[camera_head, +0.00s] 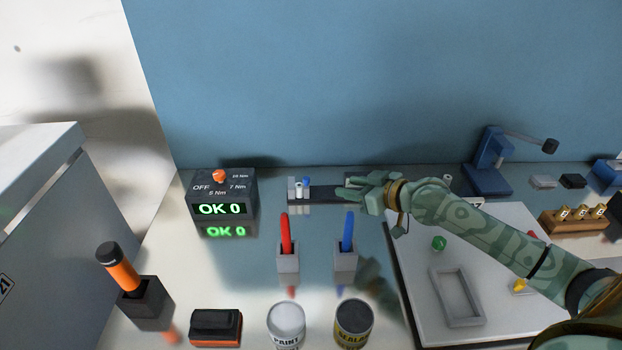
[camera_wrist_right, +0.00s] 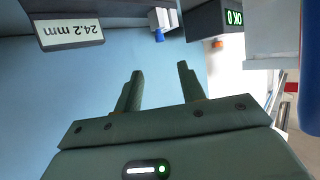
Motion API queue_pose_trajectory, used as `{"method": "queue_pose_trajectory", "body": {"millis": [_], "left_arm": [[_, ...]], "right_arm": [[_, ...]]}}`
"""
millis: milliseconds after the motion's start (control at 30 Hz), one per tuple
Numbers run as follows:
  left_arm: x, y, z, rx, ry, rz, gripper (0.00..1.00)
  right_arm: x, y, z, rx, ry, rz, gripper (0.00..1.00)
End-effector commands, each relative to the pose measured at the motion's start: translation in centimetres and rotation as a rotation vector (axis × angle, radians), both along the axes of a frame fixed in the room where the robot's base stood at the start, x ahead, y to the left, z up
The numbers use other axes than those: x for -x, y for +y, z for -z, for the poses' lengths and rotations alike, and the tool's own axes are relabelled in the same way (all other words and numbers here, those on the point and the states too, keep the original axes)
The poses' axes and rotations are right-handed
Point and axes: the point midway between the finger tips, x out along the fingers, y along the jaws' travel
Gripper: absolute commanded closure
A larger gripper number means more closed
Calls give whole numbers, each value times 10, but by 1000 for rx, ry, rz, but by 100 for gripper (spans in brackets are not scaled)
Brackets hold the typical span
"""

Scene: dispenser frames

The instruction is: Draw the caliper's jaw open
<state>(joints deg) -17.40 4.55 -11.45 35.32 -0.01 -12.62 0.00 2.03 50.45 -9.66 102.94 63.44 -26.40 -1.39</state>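The caliper lies at the back of the bench as a dark bar (camera_head: 322,194), with a pale end block (camera_head: 292,189) at its left and small white and blue parts beside it. My right gripper (camera_head: 346,187) reaches in from the right over the bar's right part and hides what is there. In the right wrist view its two fingers (camera_wrist_right: 160,72) stand apart with nothing between them. That view also shows an inverted display (camera_wrist_right: 70,32) reading 24.2 mm and the white block (camera_wrist_right: 161,18) with a blue part, both beyond the fingertips. My left gripper is out of view.
A torque tester (camera_head: 222,196) showing OK 0 stands left of the caliper. Red (camera_head: 285,233) and blue (camera_head: 347,232) pens stand in holders in front, with two cans (camera_head: 352,324) nearer. A white board (camera_head: 415,285) lies right, below my forearm. A blue press (camera_head: 489,165) stands back right.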

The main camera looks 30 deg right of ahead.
Motion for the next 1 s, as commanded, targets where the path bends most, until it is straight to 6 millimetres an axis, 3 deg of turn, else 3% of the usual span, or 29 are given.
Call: {"method": "queue_pose_trajectory", "body": {"millis": [300, 500, 700, 967, 1000], "left_arm": [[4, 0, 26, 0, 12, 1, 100], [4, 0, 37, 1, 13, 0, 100], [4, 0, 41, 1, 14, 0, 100], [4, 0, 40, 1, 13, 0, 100], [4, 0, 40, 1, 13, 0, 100]], "right_arm": [[-73, 26, 35, -3, -1, 1, 60], [-105, 37, 49, -3, 1, 1, 60], [-119, 41, 53, 0, 1, 0, 60], [-120, 42, 53, 1, 1, 0, 60], [-120, 42, 53, 2, 1, 1, 66]]}}
